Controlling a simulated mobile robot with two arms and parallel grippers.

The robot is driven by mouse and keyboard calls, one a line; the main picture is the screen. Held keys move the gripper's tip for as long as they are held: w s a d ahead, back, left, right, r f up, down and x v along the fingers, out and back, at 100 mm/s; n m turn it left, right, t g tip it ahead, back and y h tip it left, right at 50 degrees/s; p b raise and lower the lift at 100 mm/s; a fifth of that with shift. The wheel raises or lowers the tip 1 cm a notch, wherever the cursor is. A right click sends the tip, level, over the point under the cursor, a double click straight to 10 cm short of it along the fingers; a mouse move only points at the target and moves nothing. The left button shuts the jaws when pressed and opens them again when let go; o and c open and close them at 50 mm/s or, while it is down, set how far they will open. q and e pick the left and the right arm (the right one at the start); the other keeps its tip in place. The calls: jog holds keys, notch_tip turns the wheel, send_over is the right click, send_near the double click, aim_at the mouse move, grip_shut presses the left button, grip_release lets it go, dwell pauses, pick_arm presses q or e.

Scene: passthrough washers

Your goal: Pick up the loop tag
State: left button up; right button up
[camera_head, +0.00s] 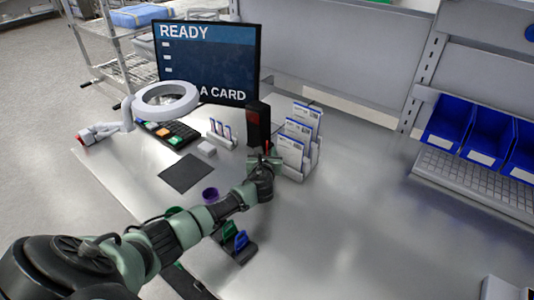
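I cannot make out for certain which small item is the loop tag. A small purple round piece (210,194) lies on the metal table just behind my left forearm. A green and a blue piece (241,240) stand in a dark holder in front of the forearm, partly hidden by it. My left gripper (265,160) reaches across the table to the front left of the card rack (291,150), close to a black post (257,125). A thin red piece shows at its tips. Its fingers are too small to tell open from shut. My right gripper is not in view.
A screen (208,55) reading "READY" stands at the back. A white ring-shaped lamp (167,98), a dark keypad (168,134) and a dark mat (186,173) are on the left. Blue bins (490,135) and a keyboard (475,183) sit at the right. The table's centre right is clear.

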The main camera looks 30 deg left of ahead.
pick_arm(q)
grip_shut()
jog(key=shift+r, duration=0.45)
notch_tip(320, 180, up, 27)
jog(key=b, duration=0.2)
